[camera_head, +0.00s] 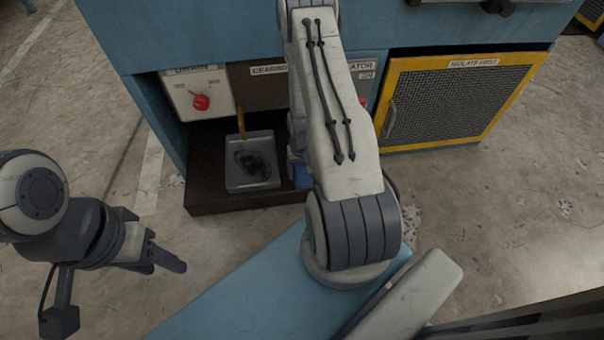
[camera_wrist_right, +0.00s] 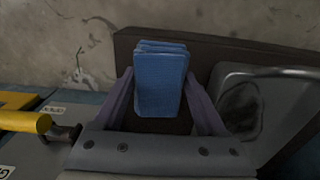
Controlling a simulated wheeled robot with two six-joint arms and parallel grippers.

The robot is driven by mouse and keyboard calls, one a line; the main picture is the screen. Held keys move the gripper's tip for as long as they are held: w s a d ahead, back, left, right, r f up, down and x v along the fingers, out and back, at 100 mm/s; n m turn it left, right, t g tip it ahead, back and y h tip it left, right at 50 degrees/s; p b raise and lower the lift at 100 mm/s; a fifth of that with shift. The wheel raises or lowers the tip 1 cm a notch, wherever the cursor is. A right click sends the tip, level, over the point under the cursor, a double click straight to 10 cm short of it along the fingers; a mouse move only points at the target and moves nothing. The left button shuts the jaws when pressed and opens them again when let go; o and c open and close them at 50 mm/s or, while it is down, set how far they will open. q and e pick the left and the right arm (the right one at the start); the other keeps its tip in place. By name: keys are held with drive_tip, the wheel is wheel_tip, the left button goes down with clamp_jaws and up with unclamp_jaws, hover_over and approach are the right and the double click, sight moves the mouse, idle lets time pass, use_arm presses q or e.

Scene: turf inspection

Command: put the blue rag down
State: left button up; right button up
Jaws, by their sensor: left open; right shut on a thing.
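The blue rag (camera_wrist_right: 160,95) is a folded block between the two purple fingers of my right gripper (camera_wrist_right: 159,76) in the right wrist view. The gripper is shut on it. In the head view only a small part of the blue rag (camera_head: 302,176) shows beside my right arm, which hides the right gripper. The rag is over or at the dark ledge (camera_wrist_right: 205,58), just right of the tray in the head view. I cannot tell whether it touches the ledge. My left gripper (camera_head: 166,264) is open and empty above the floor at the left.
A grey tray (camera_head: 232,183) with a dark puddle stands on the dark ledge (camera_head: 205,195), under a yellow spout (camera_head: 241,122). A white panel with a red knob (camera_head: 201,102) is behind it. A yellow-framed mesh door (camera_head: 455,97) is at the right. Floor is clear at left.

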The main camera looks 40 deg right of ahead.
drive_tip(key=shift+f, duration=0.1)
drive_tip(key=o, duration=1.1)
